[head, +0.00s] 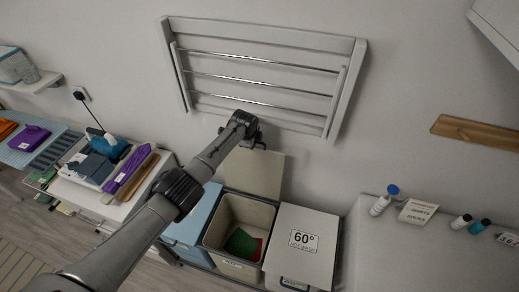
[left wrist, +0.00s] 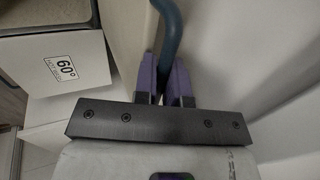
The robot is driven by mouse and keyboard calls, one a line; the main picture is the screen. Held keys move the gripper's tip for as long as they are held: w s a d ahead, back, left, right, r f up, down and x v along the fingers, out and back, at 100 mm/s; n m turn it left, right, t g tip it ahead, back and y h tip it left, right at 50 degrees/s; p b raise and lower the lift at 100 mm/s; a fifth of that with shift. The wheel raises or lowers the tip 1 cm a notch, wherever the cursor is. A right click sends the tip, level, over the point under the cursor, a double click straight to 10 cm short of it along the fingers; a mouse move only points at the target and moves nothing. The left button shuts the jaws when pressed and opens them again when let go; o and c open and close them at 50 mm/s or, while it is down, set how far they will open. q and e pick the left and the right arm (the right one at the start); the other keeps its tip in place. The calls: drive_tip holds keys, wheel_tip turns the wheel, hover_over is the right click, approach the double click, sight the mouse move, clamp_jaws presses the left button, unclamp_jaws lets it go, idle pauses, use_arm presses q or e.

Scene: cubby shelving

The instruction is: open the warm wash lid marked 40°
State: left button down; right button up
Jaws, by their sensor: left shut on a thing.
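The bin (head: 213,240) left of the 60° one stands open, with green and red cloth inside. Its beige lid (head: 262,172) is raised, standing up near the wall. No 40° mark is visible on it from here. My left gripper (head: 247,138) is at the top of the raised lid. In the left wrist view its purple fingers (left wrist: 163,85) are shut on a blue-grey handle (left wrist: 170,35) beside the lid panel (left wrist: 134,40). My right gripper is out of view.
The 60° hot wash lid (head: 300,258) is closed, right of the open bin. A light blue bin (head: 192,222) is on the left. A wall drying rack (head: 260,65) hangs above my gripper. A counter (head: 425,255) with bottles is at the right.

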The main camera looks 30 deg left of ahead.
use_arm(q)
drive_tip(key=shift+w, duration=0.1)
idle(0.3)
drive_tip(key=c, duration=1.3)
unclamp_jaws()
drive_tip(key=shift+o, duration=0.4)
drive_tip(key=shift+f, duration=0.15)
drive_tip(key=shift+r, duration=0.3)
drive_tip(key=p+v, duration=0.1)
drive_tip(key=v, duration=1.2)
drive_tip(key=shift+r, duration=0.3)
